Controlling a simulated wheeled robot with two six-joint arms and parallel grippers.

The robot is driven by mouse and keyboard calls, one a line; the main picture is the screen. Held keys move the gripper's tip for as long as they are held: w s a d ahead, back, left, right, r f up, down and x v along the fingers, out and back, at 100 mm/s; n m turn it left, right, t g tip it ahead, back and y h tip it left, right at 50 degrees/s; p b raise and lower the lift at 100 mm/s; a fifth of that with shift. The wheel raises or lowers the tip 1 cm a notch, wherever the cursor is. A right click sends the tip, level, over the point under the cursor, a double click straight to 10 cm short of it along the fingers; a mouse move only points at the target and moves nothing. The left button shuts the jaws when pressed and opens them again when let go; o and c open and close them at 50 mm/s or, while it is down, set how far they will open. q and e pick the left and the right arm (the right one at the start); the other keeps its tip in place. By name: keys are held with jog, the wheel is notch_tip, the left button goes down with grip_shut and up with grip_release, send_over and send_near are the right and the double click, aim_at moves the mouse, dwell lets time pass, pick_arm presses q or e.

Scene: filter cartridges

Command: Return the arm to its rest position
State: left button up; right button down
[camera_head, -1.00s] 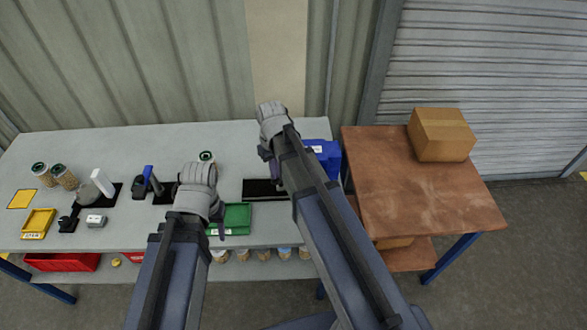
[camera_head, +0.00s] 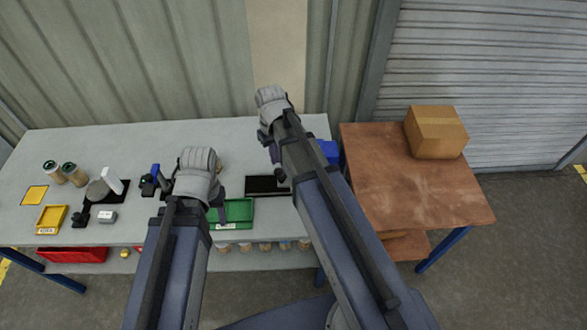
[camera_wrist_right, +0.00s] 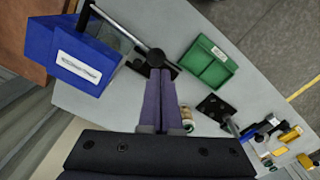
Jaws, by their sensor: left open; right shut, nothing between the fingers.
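My right gripper (camera_wrist_right: 162,104) shows in the right wrist view as two purple-grey fingers pressed together, with nothing between them. In the head view the right arm reaches over the back of the grey bench (camera_head: 110,140), its grey wrist (camera_head: 272,103) high in the picture and its fingers mostly hidden by the arm. My left gripper (camera_head: 221,206) is open, over the bench beside the green tray (camera_head: 240,212). Its fingers are partly hidden behind its wrist (camera_head: 198,176). No held object shows at either gripper.
A blue bin (camera_wrist_right: 75,52) and a metal bar on a black base (camera_wrist_right: 153,59) lie near the right gripper. Jars (camera_head: 68,172), a yellow tray (camera_head: 52,219) and a black plate stand left. A brown table (camera_head: 400,180) with a cardboard box (camera_head: 436,132) stands right.

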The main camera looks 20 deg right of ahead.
jog(key=shift+s+a+f+b, duration=0.15)
jog(key=shift+f+b, duration=0.15)
jog(key=shift+b, duration=0.05)
jog(key=s+a+f+n+h+b, duration=0.1)
jog(key=s+a+f+b, duration=0.8)
jog(key=s+f+b, duration=0.5)
jog(key=shift+a+f+b, duration=0.2)
jog(key=shift+f+b, duration=0.05)
jog(key=shift+b, duration=0.1)
